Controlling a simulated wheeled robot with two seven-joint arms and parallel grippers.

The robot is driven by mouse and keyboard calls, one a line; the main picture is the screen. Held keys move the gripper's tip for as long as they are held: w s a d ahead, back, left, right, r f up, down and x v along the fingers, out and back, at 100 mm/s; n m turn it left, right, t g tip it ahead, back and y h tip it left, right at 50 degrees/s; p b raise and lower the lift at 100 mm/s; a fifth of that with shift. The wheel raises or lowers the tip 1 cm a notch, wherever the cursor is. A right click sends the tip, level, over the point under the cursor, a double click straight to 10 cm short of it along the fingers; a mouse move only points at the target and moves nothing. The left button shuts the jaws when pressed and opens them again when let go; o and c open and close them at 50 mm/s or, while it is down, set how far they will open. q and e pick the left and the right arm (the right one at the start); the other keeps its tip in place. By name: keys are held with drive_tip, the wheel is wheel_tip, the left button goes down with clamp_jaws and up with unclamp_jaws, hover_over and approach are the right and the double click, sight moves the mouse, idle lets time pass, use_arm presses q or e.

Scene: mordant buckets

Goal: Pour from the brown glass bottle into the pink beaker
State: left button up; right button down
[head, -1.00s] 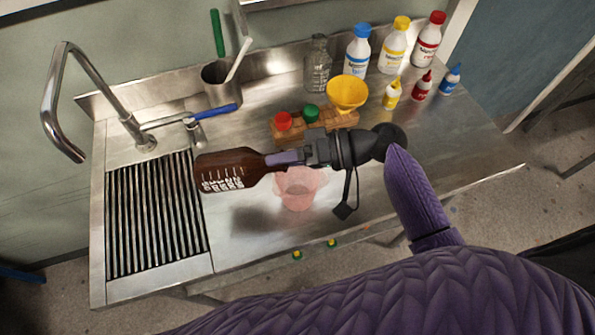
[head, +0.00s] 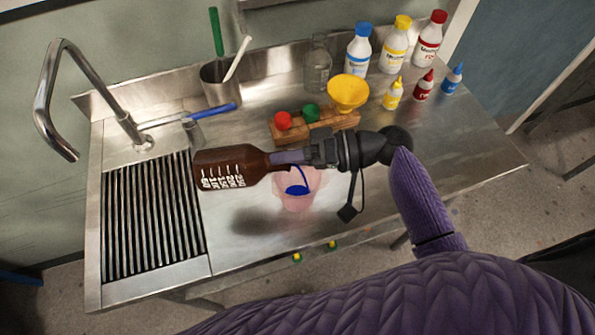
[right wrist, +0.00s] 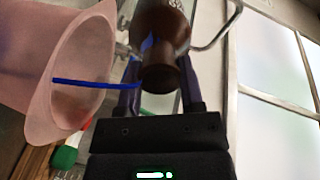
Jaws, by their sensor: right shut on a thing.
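The brown glass bottle (head: 235,167) lies about horizontal above the counter, its base to the left and white markings on its side. My right gripper (head: 290,157) is shut on its neck, which also shows between the fingers in the right wrist view (right wrist: 160,70). The translucent pink beaker (head: 298,202) stands upright on the counter below the neck. A thin blue stream (right wrist: 95,84) runs from the bottle's mouth into the beaker. A blue patch (head: 297,190) shows inside the beaker. My left gripper is not in view.
A wooden rack (head: 318,125) with red and green caps and a yellow funnel (head: 347,92) stand behind the beaker. Several labelled bottles line the back right. A drain grate (head: 150,220) and tap (head: 85,90) are at left. The counter's front middle is clear.

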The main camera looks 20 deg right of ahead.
drive_tip(key=shift+y+b, duration=0.3)
drive_tip(key=shift+b, duration=0.05)
idle(0.6)
drive_tip(key=shift+b, duration=0.4)
idle(0.9)
drive_tip(key=shift+y, duration=0.3)
drive_tip(key=shift+d+b, duration=0.1)
drive_tip(key=shift+b, duration=0.25)
idle(0.5)
